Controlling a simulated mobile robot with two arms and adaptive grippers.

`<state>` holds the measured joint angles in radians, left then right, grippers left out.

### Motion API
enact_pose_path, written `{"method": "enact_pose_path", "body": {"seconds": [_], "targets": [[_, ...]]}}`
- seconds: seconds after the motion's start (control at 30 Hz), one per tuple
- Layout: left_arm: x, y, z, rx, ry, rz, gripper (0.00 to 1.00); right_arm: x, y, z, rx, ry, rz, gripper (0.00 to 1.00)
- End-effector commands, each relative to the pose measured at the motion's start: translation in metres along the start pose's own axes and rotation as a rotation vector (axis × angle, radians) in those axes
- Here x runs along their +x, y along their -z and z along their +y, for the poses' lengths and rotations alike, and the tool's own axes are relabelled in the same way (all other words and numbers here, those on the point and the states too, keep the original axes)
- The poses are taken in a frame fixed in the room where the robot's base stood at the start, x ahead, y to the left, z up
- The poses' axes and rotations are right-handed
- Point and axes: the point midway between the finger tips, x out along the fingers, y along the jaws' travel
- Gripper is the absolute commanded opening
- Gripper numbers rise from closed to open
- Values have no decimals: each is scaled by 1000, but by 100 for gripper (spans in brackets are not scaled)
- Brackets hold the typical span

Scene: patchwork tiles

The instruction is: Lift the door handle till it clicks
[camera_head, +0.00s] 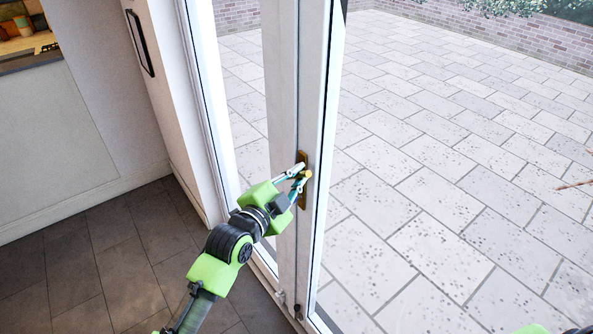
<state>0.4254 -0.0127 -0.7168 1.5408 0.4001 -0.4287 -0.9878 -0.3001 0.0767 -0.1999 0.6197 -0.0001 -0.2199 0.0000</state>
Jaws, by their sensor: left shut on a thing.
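The brass door handle (305,174) sits on a narrow brass plate on the edge of a white glazed door (325,125). My left gripper (298,176) reaches up to it from the lower left and is shut on the handle. The fingers cover much of the handle, so its exact tilt is hard to tell. A bit of green at the bottom right edge looks like part of my right arm; the right gripper itself is out of view.
Grey paving (440,170) shows through the glass, with a brick wall (545,35) beyond. A white wall panel with a dark vertical pull handle (140,43) stands at the left. Dark floor tiles (120,255) lie clear at the lower left.

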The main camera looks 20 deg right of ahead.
Motion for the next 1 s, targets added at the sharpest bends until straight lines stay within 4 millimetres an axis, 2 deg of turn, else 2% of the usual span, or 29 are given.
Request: {"method": "enact_pose_path", "body": {"seconds": [0.03,0.53,0.57,0.6,0.63,0.93,1.0], "targets": [[0,4,-8,-6,7,4,0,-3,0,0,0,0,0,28],[0,3,-8,-25,1,2,0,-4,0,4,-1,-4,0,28],[0,3,-8,-25,1,2,16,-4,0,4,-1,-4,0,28],[0,3,-8,-25,1,2,26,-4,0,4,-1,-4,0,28],[0,3,-8,-26,0,2,28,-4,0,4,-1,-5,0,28],[0,2,-6,-27,-4,0,28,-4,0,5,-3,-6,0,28],[-2,2,-6,-26,-4,-1,28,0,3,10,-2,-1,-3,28]]}}
